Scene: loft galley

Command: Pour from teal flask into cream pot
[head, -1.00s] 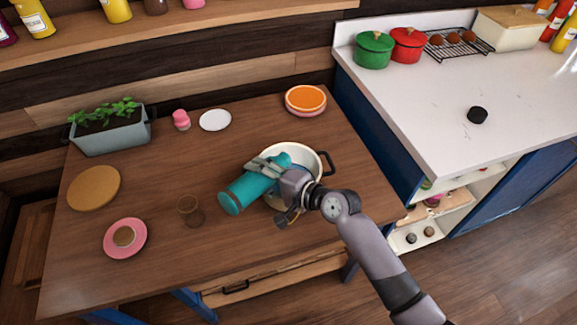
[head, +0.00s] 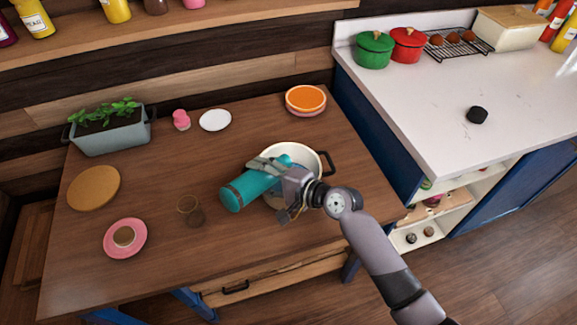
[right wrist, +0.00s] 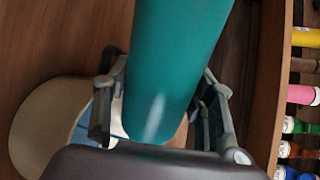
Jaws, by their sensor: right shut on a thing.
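The teal flask (head: 246,189) is tilted nearly on its side above the cream pot (head: 313,155). My right gripper (head: 268,172) is shut around the flask's body; the flask (right wrist: 170,60) also fills the middle of the right wrist view between the fingers (right wrist: 165,110). One end of the flask points left over the table, and the other end is over the pot, partly hidden by the gripper. The pot stands on the wooden table with a dark handle at its right; its inside is largely hidden by the flask and gripper. My left gripper is not in view.
A small glass (head: 188,205) stands left of the flask.

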